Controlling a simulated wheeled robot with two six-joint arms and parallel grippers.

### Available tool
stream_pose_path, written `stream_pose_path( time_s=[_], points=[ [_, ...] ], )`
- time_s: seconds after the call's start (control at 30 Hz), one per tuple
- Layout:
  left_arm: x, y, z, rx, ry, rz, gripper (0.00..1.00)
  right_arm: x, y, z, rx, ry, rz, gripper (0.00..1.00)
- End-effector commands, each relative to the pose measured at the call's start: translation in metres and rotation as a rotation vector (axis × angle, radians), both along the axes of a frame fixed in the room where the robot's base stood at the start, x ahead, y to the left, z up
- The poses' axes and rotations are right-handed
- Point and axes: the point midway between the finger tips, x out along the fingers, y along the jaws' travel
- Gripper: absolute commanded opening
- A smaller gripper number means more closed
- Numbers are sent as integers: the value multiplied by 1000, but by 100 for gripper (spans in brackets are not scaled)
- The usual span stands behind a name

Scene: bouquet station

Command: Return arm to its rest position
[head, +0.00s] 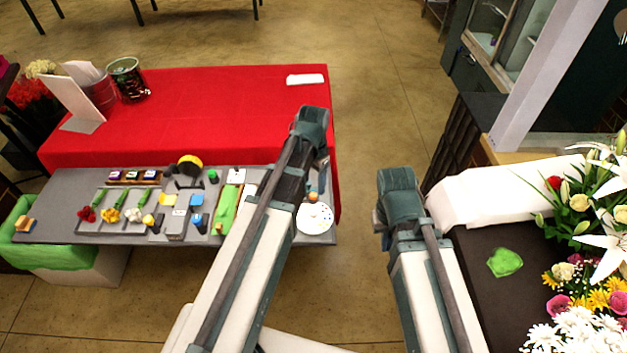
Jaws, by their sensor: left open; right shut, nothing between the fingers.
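My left arm (250,245) rises from the bottom middle to a dark teal joint (312,122) in front of the red table's right end. It covers part of the grey work table's right side. My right arm (430,285) rises from the bottom right to a similar joint (398,190) over the open floor, left of the dark counter. Both arms look folded at these joints. I see nothing carried by either arm.
A grey table (60,195) holds small flowers, coloured blocks and a white round plate (315,218). Behind it stands a red-covered table (220,110). A dark counter (480,265) at right bears a green piece (505,262) and many flowers (590,220). Floor between is clear.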

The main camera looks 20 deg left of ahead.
Motion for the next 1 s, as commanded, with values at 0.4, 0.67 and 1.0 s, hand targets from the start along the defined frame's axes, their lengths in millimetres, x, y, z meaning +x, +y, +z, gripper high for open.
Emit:
stream_pose_path(
  time_s=[0.4, 0.67, 1.0],
  points=[
    [-4, -3, -3, 2, 1, 1, 67, 0, 0, -3, 0, 0, 0, 0],
    [-88, -71, -49, 57, 19, 89, 67, 0, 0, -50, -1, 0, 3, 0],
    [-148, -105, -71, 111, 13, 188, 67, 0, 0, -72, -1, 0, 6, 0]
  ],
)
